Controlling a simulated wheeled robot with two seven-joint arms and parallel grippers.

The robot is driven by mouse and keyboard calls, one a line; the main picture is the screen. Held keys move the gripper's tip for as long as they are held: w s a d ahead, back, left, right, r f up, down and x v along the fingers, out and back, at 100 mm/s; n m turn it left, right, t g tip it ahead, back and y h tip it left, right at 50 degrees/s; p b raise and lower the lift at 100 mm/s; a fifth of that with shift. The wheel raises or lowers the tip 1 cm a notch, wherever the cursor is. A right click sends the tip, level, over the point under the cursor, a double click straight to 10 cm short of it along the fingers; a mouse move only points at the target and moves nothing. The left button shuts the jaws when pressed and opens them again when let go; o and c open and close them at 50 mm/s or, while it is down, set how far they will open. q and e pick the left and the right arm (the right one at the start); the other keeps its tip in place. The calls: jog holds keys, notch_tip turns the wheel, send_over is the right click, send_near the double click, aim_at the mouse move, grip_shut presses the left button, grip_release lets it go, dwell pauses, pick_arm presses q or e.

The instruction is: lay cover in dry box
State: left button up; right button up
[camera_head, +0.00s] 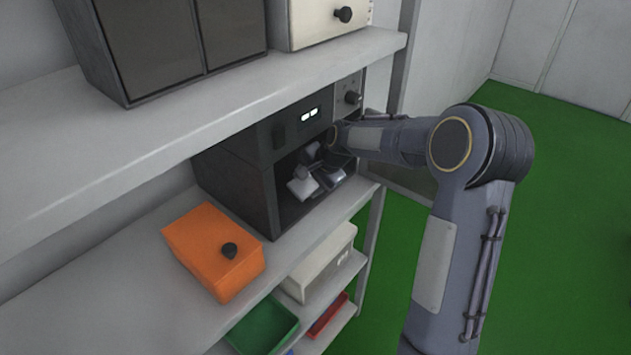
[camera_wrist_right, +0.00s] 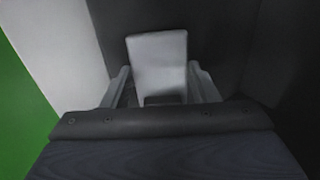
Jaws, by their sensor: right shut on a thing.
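The dry box (camera_head: 240,185) is a dark cabinet with a lit display and a knob, standing on the middle shelf with its front open. My right gripper (camera_head: 315,178) is inside the opening, shut on the cover (camera_head: 301,188), a small light grey piece. In the right wrist view the cover (camera_wrist_right: 158,62) stands between the two fingers (camera_wrist_right: 163,90), with dark walls of the box around it. Its lower part is hidden by the gripper. I cannot tell whether the cover touches the box floor. My left gripper is not in view.
An orange box (camera_head: 205,245) with a black knob stands on the shelf left of the dry box. A white box (camera_head: 322,262), a green tray (camera_head: 262,328) and a red tray (camera_head: 328,315) are below. The upper shelf (camera_head: 200,125) overhangs the dry box. Green floor lies at right.

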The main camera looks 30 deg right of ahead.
jog(key=shift+w+a, duration=0.15)
jog(key=shift+w, duration=0.1)
jog(key=o, duration=1.1)
jog(key=shift+f, duration=0.1)
jog(key=shift+c, duration=0.2)
jog(key=shift+s, duration=0.1)
jog(key=shift+f, duration=0.15)
